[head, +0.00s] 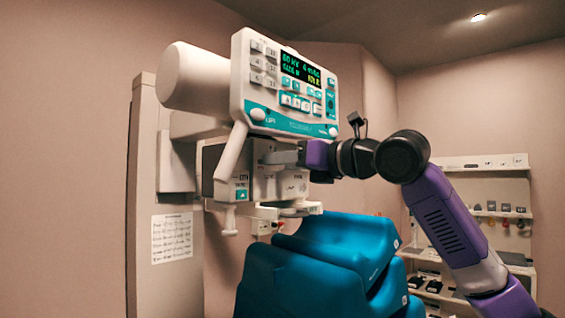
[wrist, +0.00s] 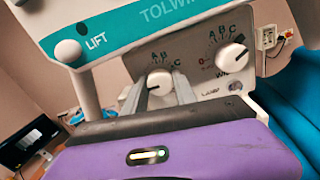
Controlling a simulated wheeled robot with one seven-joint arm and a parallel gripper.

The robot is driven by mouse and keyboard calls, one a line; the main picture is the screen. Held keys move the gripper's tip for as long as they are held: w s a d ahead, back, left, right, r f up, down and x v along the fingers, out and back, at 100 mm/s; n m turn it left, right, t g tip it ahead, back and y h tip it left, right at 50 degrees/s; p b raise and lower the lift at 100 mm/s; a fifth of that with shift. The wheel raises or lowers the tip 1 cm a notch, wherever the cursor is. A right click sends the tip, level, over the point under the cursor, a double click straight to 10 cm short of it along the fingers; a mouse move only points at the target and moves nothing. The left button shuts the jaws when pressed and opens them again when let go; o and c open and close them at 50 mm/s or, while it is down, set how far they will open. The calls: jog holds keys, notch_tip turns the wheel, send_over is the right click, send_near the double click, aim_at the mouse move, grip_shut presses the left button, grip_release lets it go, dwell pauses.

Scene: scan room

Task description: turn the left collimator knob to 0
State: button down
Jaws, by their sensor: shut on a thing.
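The left collimator knob (wrist: 159,82) is a white round knob on the grey collimator face, under printed letters A, B and C. My gripper (wrist: 163,88) is shut on this knob, with one finger at each side of it. The fingers hide part of its dial, and I cannot read its setting. The right collimator knob (wrist: 230,57) is to the right, untouched, with its own A, B, C scale. In the head view my gripper (head: 282,157) reaches the collimator (head: 263,182) from the right, below the control panel. The knobs are too hidden or small to tell there.
The control panel (head: 285,85) with a lit display overhangs the collimator, close above my gripper. A white handle (head: 231,160) hangs at the left. A blue padded chair (head: 320,260) stands below my arm. Shelves (head: 478,210) stand at the back right.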

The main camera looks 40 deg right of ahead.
jog(key=shift+f, duration=0.15)
jog(key=c, duration=1)
grip_release()
jog(key=shift+s, duration=0.15)
jog(key=s+b, duration=0.1)
jog(key=s, duration=0.6)
jog(key=shift+s+d, duration=0.3)
